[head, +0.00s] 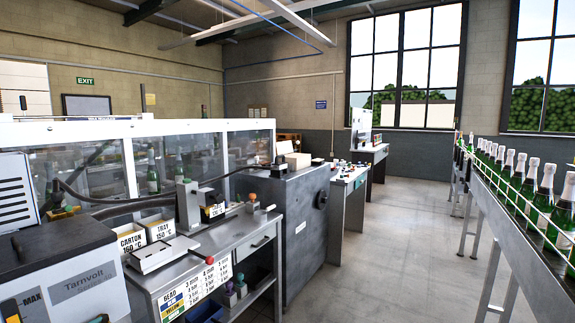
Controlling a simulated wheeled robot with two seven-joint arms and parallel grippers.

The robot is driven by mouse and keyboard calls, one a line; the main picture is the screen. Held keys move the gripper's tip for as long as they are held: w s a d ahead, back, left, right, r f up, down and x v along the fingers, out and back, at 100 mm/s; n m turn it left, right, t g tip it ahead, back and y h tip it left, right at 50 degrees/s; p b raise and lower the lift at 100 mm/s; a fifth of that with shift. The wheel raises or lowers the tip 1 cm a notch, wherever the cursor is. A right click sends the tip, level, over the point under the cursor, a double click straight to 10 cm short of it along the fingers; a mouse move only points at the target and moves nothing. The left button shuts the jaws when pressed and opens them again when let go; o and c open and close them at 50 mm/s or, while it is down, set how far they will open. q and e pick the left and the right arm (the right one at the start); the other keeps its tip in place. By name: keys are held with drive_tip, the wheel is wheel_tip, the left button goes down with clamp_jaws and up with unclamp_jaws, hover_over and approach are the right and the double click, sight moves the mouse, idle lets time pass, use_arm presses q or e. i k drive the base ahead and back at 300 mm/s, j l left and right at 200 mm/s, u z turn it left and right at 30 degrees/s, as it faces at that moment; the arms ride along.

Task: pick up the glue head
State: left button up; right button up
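A steel workbench (242,257) stands at the left front. A dark hose (105,199) runs above the bench near the grey Tarnvolt unit (62,275). I cannot tell for certain which of these parts is the glue head. Two white bins marked CARTON (131,241) and TRAY (160,229) stand left of the upright device. Neither of my grippers is in view.
A dark grey cabinet (298,225) stands right of the bench, with another table (350,180) behind it. A clear-panelled machine (185,150) runs along the left. A conveyor of green bottles (520,185) is at right. The floor (400,240) between is clear.

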sight(280, 165)
drive_tip(key=u, duration=0.5)
drive_tip(key=i+l+u, duration=0.3)
drive_tip(key=l+u, duration=0.25)
drive_tip(key=l, duration=0.15)
drive_tip(key=i+l+u, duration=0.3)
drive_tip(key=l+u, duration=0.25)
drive_tip(key=l, duration=0.25)
